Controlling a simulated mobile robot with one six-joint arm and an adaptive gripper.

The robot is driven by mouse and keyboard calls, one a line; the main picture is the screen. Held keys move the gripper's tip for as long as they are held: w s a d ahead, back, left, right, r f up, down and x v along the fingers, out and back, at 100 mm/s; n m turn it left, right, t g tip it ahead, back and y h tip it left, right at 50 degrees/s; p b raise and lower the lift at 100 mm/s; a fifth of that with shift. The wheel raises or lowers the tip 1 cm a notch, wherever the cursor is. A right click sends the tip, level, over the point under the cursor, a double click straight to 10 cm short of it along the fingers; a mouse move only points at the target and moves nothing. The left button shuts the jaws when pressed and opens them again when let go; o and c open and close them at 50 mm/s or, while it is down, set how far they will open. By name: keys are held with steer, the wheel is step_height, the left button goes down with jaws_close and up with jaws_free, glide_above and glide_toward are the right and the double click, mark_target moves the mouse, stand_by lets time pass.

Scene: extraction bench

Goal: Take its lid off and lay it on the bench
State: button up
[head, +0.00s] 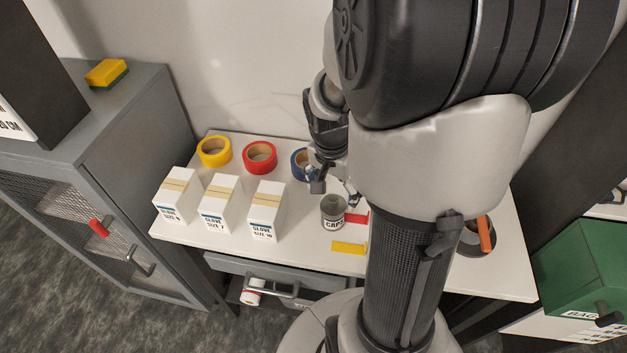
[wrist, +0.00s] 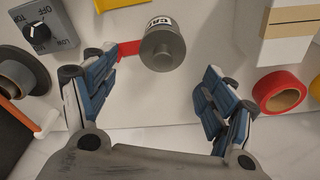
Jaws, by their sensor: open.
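A small jar labelled CAPS (head: 333,222) stands upright on the white bench (head: 300,268), right of the white glove boxes. Its grey lid (head: 332,203) is on top. In the wrist view the lid (wrist: 165,48), with a round raised knob, faces the camera beyond the fingertips. My gripper (head: 335,191) is above and just behind the jar, its fingers apart and empty. In the wrist view my gripper (wrist: 160,78) has one blue-padded finger on each side, and neither touches the jar. My arm hides part of the bench to the right.
White glove boxes (head: 220,204) stand left of the jar. Yellow (head: 214,151), red (head: 259,157) and blue (head: 300,163) tape rolls lie behind. Red (head: 357,218) and yellow (head: 349,248) strips lie beside the jar. A dial box (wrist: 45,25) is nearby.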

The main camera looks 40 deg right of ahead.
mark_target(334, 198)
steer(key=f, duration=0.1)
steer(key=f+b, duration=0.1)
steer(key=f, duration=0.1)
steer(key=f+b, duration=0.1)
steer(key=f, duration=0.1)
steer(key=shift+w+d+f, duration=0.2)
steer(key=shift+d, duration=0.05)
steer(key=shift+c, duration=0.4)
steer(key=c, duration=0.8)
